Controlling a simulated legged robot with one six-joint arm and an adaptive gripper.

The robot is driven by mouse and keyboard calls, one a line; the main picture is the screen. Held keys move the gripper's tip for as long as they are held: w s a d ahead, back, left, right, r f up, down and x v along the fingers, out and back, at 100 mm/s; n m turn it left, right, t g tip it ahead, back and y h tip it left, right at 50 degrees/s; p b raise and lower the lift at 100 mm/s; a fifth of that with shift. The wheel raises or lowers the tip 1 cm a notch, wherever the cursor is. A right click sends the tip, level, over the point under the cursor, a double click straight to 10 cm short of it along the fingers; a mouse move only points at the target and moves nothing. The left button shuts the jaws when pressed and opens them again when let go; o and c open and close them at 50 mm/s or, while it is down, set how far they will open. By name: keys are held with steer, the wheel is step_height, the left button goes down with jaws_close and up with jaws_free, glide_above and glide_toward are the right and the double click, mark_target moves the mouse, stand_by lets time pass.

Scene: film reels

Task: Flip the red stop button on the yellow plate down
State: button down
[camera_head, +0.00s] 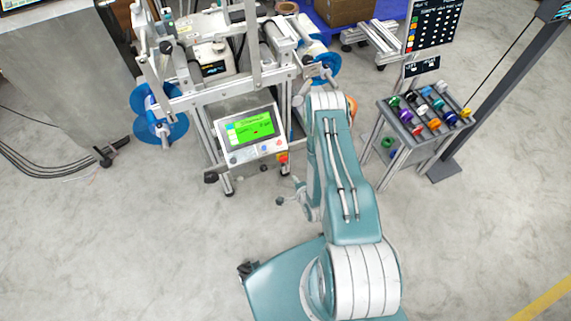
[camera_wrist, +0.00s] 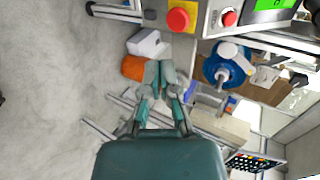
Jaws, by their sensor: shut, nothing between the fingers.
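The red stop button (camera_wrist: 178,19) is a round red knob on the yellow plate (camera_wrist: 187,6), near the top edge of the wrist view. In the head view the red button (camera_head: 283,158) shows small at the lower right corner of the control panel, with a bit of the yellow plate (camera_head: 283,166) around it. My gripper (camera_wrist: 160,66) is shut and empty in the wrist view. Its fingertips appear below the button in that picture, apart from it. In the head view my arm stands just right of the button, and the fingers are too small to make out clearly.
The control panel (camera_head: 246,153) has a green screen (camera_head: 250,129). Another red button (camera_wrist: 229,18) sits on the panel beside the plate. Blue reels (camera_head: 158,119) hang on the machine frame.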

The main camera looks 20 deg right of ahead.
mark_target(283, 161)
steer(key=shift+w+r+x, duration=0.15)
steer(key=shift+r+x, duration=0.1)
steer(key=shift+x, duration=1.5)
steer(key=shift+w+r+x, duration=0.15)
steer(key=shift+r+x, duration=0.15)
steer(key=shift+x, duration=1.45)
steer(key=shift+w+r+x, duration=0.15)
steer(key=shift+r+x, duration=0.1)
steer(key=shift+x, duration=1.5)
steer(key=shift+w, duration=0.1)
